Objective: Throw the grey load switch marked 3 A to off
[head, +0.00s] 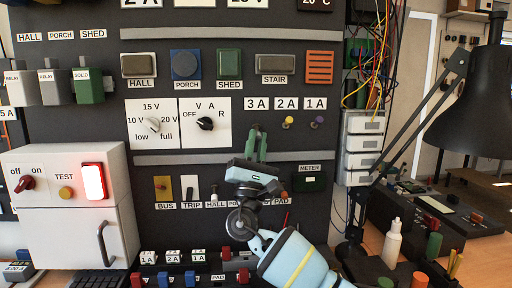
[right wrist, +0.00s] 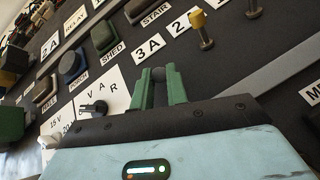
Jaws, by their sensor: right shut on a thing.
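The 3 A label (head: 256,104) is on the dark wall panel, and it also shows in the right wrist view (right wrist: 149,46). Just below it, the grey load switch's rounded tip (right wrist: 158,74) shows between the green fingers of my right gripper (right wrist: 158,88). The gripper is shut on this switch, with a finger on each side. In the head view my right gripper (head: 258,146) reaches up to the panel below the label. The fingers hide most of the lever, so I cannot tell its position. My left gripper is not in view.
Beside it stand the yellow 2 A switch (head: 288,121) and the purple 1 A switch (head: 317,121). To the left is a selector dial (head: 205,124). A grey rail (head: 180,159) runs below. A black desk lamp (head: 478,100) and loose wires (head: 370,60) are at right.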

